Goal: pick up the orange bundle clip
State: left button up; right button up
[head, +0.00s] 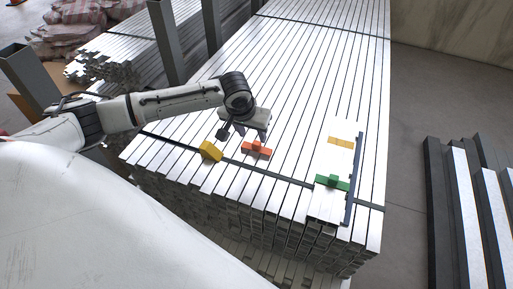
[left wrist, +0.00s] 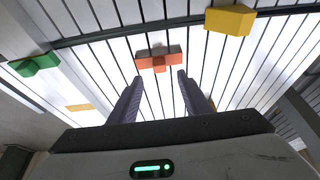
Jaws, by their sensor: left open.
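The orange bundle clip (head: 256,148) lies on the stacked metal bars (head: 300,60), by the dark strap that crosses them. My left gripper (head: 231,132) is above the bars, just behind and left of the clip in the head view. In the left wrist view the orange clip (left wrist: 158,60) shows beyond the tips of the two open fingers (left wrist: 158,76), roughly centred between them. Nothing is between the fingers. My right gripper is in neither view.
A yellow clip (head: 211,150) lies left of the orange one. Grey posts (head: 166,42) rise at the back left. Open floor (head: 415,110) lies right of the stack.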

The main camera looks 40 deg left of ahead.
aim_at(256, 143)
pick_arm(q)
jog(key=b+x, duration=0.1)
jog(key=x, duration=0.6)
jog(key=shift+w, duration=0.1)
grip_shut()
jog(key=shift+r, duration=0.1)
